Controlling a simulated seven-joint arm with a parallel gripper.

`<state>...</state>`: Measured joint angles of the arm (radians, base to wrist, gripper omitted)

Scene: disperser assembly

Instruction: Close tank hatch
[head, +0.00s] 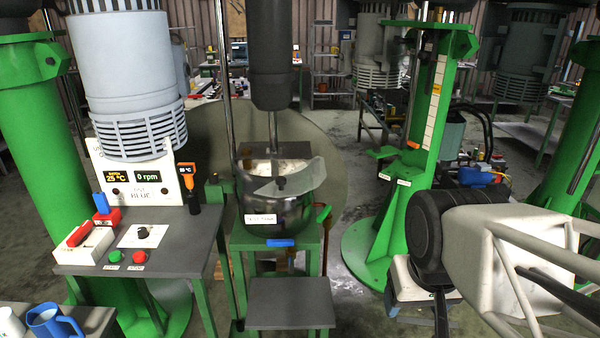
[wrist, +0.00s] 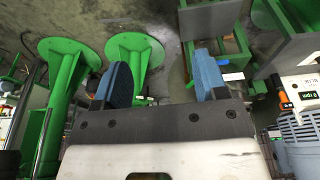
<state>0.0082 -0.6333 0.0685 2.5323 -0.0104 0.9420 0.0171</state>
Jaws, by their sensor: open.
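The steel tank (head: 268,212) stands on a green frame in the middle of the head view. Its hatch (head: 305,177) is a pale flat plate with a dark knob, tilted up at the tank's top right. Pale contents show through the opening behind it. In the wrist view, my gripper (wrist: 163,82) has two blue fingers spread wide with nothing between them. The fingers are not clearly visible in the head view, where a pale frame and dark rounded body fill the lower right. My gripper is apart from the hatch.
A mixer column (head: 272,60) and shaft stand above the tank. A control console (head: 140,255) with switches and buttons is to the left. A green pillar (head: 415,190) stands right of the tank. A grey step (head: 290,302) is in front. A blue mug (head: 52,320) sits lower left.

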